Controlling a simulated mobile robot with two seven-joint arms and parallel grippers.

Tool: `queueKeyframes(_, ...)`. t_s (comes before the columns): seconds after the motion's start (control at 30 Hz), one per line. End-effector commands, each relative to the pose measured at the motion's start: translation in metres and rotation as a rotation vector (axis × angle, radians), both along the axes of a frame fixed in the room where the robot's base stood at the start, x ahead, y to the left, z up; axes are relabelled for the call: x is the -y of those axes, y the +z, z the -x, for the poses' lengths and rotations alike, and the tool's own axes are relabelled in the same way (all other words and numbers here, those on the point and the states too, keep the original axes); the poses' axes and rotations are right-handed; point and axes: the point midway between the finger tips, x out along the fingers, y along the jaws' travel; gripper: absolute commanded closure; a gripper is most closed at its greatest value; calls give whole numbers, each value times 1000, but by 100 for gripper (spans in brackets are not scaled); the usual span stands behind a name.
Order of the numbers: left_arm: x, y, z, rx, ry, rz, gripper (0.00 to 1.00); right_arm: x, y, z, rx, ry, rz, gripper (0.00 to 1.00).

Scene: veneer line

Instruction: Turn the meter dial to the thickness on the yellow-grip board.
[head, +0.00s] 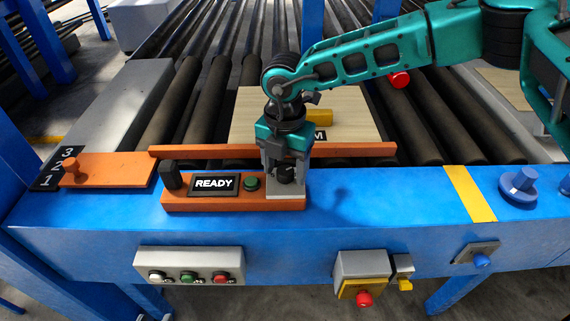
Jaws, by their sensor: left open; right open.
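The meter (175,203) is an orange block with a screen (213,185) reading READY, a green button (251,183) and a grey plate (287,203) at its right end. My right gripper (285,172) points down over that plate, open, with its fingers around or just above a dark round knob that seems to be the dial; the fingers mostly hide it and its setting. The light wooden board (350,110) with a yellow grip (319,116) lies on the rollers behind. Its black label (320,135) is mostly hidden by my gripper; only a final M shows. My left gripper is not in view.
An orange fence bar (350,149) runs between meter and board. A blue knob (519,186) stands at right. Buttons (189,277) line the front.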

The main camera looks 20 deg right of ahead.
Motion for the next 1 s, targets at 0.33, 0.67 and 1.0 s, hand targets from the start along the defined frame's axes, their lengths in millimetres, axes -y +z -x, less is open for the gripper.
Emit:
queueKeyframes(0.33, 0, -1, 1, -3, 0, -1, 57, 0, 0, 0, 0, 0, 0, 56)
queueKeyframes(0.67, 0, -2, 3, -6, 1, 0, 57, 0, 0, 0, 0, 0, 0, 88)
queueKeyframes(1.0, 0, -4, 3, -6, 0, 0, 57, 0, 0, 0, 0, 31, 0, 93)
